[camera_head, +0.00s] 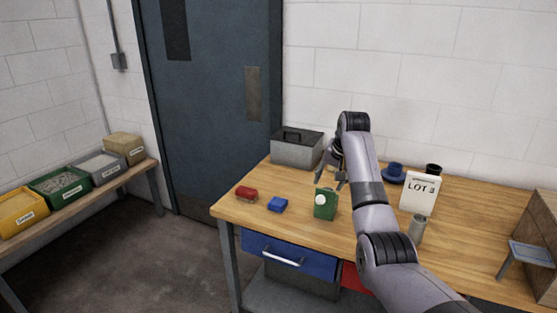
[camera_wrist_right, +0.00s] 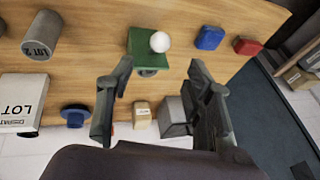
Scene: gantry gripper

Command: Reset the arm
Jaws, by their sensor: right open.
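My right gripper (camera_head: 338,178) hangs over the back middle of the wooden workbench (camera_head: 370,240), behind the green container and in front of the grey toolbox. In the right wrist view its two fingers (camera_wrist_right: 160,72) are spread apart with nothing held between them. The right arm reaches in from the lower right and hides part of the bench. The green container (camera_head: 326,203) with a round white part stands on the bench, apart from the fingers; it also shows in the right wrist view (camera_wrist_right: 143,42). My left gripper is out of view.
A grey toolbox (camera_head: 297,150), red block (camera_head: 246,194) and blue block (camera_head: 278,204) are left of the arm. A white lot box (camera_head: 420,190), grey cylinder (camera_head: 416,230), blue object (camera_head: 393,174) and black cup (camera_head: 433,169) are right. Bins line a side bench (camera_head: 80,205).

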